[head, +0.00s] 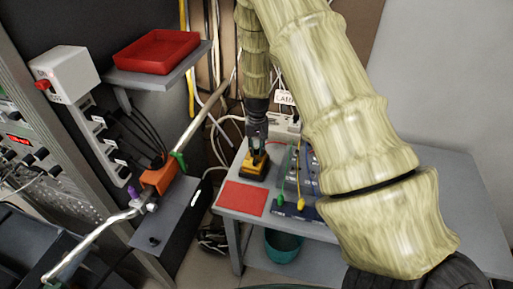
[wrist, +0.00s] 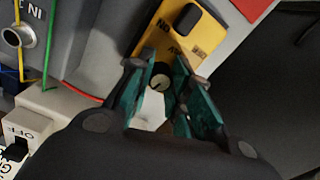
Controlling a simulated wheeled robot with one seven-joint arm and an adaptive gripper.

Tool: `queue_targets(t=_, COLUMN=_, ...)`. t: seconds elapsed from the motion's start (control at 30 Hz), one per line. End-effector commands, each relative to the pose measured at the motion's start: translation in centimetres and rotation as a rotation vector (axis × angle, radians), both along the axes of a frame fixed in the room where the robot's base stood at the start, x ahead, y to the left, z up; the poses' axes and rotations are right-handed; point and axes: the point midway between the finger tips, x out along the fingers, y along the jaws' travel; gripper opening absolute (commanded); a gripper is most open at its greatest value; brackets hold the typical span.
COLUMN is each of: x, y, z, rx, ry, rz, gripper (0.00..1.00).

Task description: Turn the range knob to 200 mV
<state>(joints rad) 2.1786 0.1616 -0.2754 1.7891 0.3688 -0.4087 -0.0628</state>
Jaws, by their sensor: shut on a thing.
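The yellow device (wrist: 192,38) carries a black oval part, partly legible lettering, and a small round range knob (wrist: 160,83) with a pale line on its face. In the head view the yellow device (head: 254,169) lies on the table behind the red mat. My gripper (wrist: 163,88) is over the device, with its teal fingers on either side of the knob, shut on it. In the head view my gripper (head: 256,150) points down onto the device and hides its top. The knob's setting and scale cannot be read.
A red mat (head: 241,198) lies in front of the device on the grey table (head: 440,185). A blue panel (head: 303,208) with green and yellow leads stands to its right. A cable and a white switch box (wrist: 32,125) are close by in the wrist view.

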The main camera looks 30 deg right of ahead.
Motion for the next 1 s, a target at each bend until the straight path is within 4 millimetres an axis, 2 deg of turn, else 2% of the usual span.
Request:
queue_targets(t=0.4, x=0.02, y=0.03, z=0.04, rx=0.000, ry=0.000, rz=-0.184, gripper=0.00)
queue_targets(t=0.97, x=0.02, y=0.03, z=0.03, rx=0.000, ry=0.000, rz=-0.209, gripper=0.00)
queue_targets(t=1.0, x=0.02, y=0.03, z=0.03, rx=0.000, ry=0.000, rz=-0.209, gripper=0.27)
